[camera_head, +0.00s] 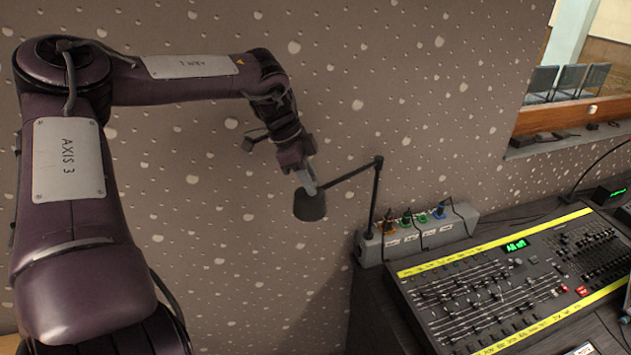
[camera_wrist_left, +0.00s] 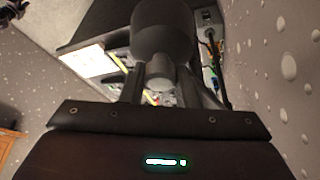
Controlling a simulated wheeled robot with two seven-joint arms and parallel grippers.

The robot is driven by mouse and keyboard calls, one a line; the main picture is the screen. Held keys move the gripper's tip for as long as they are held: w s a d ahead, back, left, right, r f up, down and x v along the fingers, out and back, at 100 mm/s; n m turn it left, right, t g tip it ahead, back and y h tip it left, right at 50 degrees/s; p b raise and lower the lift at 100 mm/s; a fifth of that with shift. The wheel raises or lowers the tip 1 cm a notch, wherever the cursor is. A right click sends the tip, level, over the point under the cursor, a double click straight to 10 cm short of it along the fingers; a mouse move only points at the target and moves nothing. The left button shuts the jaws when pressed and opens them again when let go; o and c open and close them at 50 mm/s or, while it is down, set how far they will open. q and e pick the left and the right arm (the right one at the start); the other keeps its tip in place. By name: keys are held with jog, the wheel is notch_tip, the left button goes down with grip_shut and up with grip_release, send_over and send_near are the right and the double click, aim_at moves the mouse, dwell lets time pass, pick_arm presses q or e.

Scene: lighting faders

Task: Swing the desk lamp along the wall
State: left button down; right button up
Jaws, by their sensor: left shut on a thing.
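The desk lamp has a dark round shade (camera_head: 310,205), a thin black arm (camera_head: 348,174) and an upright post (camera_head: 374,200) at the left end of the desk. Its arm reaches left from the post, close to the speckled wall (camera_head: 230,190). My left gripper (camera_head: 306,180) comes down from the upper left and is shut on the lamp head at its top. In the left wrist view the dark shade (camera_wrist_left: 163,35) stands just beyond the fingers, with a grey knob (camera_wrist_left: 160,75) between them. My right gripper is in neither view.
A grey power strip (camera_head: 425,236) with coloured plugs runs along the desk's back edge by the post. A lighting console (camera_head: 490,290) with faders and yellow strips fills the desk at right. A window ledge (camera_head: 565,143) is at upper right. The wall left of the shade is clear.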

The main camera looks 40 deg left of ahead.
pick_arm(q)
jog(key=shift+w+a+m, duration=0.15)
jog(key=shift+a+m, duration=0.2)
jog(key=shift+a, duration=0.3)
jog(key=shift+w+a+m, duration=0.1)
jog(key=shift+a+m, duration=0.25)
jog(key=shift+a, duration=0.3)
jog(key=c, duration=1.1)
grip_release()
jog(key=shift+a+r, duration=0.1)
jog(key=shift+r, duration=0.15)
jog(key=b+v, duration=0.1)
jog(key=v, duration=0.6)
jog(key=shift+r+b, duration=0.15)
jog(key=shift+b, duration=0.15)
